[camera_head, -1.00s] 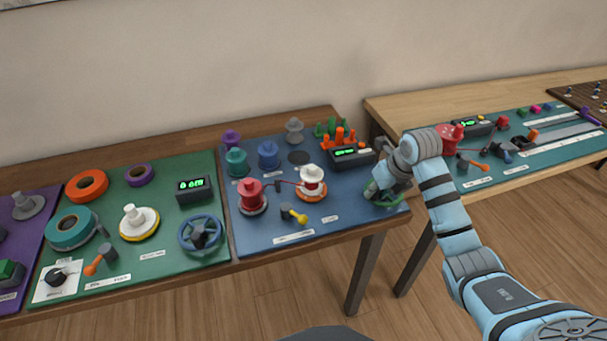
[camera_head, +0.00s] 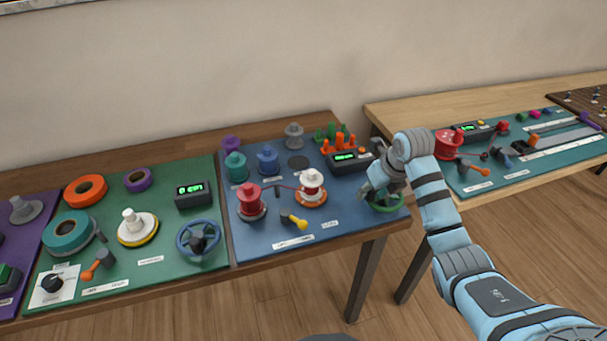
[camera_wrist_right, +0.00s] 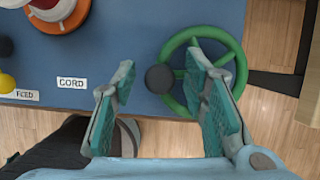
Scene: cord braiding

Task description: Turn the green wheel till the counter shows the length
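The green wheel (camera_head: 389,207) is at the right front corner of the blue board. It also shows in the right wrist view (camera_wrist_right: 232,52), with a dark round knob (camera_wrist_right: 158,78) at its left rim. My right gripper (camera_head: 376,188) is over the wheel's left side. In the right wrist view my right gripper (camera_wrist_right: 160,70) is open, with the knob between its fingers and a gap on both sides. The right finger hides part of the wheel's middle. The counter (camera_head: 345,157) behind the wheel has lit green digits too small to read. My left gripper is out of view.
On the blue board (camera_head: 270,229) stand a red spool (camera_head: 250,201), a white spool (camera_head: 311,181) and a yellow-ended lever (camera_head: 297,221). The green board at left has a blue wheel (camera_head: 183,242) and another counter (camera_head: 194,188). A gap separates the two tables.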

